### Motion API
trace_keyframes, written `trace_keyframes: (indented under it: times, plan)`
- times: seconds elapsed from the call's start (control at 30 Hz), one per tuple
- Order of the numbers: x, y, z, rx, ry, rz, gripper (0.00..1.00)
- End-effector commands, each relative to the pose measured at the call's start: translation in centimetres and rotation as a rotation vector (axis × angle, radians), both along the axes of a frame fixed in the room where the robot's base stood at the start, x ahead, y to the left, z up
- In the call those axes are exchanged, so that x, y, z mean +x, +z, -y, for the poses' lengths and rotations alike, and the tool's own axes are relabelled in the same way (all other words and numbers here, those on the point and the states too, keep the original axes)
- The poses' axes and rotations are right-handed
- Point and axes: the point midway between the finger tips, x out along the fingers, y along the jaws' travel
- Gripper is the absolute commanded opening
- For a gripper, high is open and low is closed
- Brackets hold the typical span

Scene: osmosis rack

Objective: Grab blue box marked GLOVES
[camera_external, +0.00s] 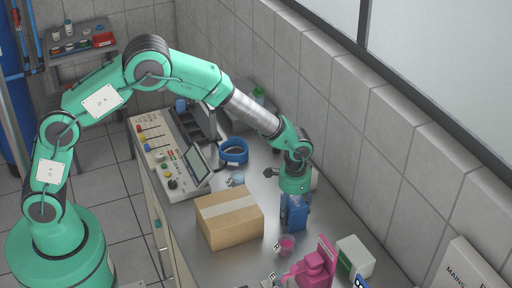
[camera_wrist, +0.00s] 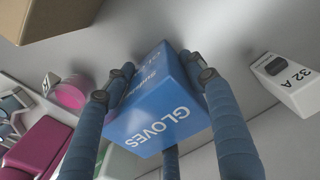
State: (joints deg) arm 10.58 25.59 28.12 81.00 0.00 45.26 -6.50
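The blue box marked GLOVES (camera_wrist: 160,105) is in the middle of the wrist view, its white lettering upside down there. In the external view the blue box (camera_external: 294,218) is at the steel counter, below my wrist. My gripper (camera_wrist: 157,64) has dark blue fingers. One finger lies along each side of the box and appears to press on it; a third shows below the box in the picture. The fingertips are partly hidden. I cannot tell whether the box rests on the counter or is raised.
A cardboard box (camera_external: 230,218) stands just left on the counter. A pink cup (camera_external: 286,245), pink device (camera_external: 316,265) and white-green box (camera_external: 354,257) are in front. A blue tape roll (camera_external: 234,151) and control panel (camera_external: 170,155) are behind. The tiled wall (camera_external: 345,130) bounds the right.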

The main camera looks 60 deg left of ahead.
Motion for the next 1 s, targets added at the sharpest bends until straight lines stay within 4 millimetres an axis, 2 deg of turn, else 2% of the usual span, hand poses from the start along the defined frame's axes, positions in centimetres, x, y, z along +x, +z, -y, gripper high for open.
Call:
trace_keyframes:
  times: [0.3, 0.47, 1.0]
  plan:
    - [0.0, 0.1, 0.0, 0.000, 0.000, 0.000, 0.26]
    - [0.0, 0.9, 0.0, 0.000, 0.000, 0.001, 0.26]
    - [0.1, 8.4, 0.0, 0.000, 0.000, 0.002, 0.26]
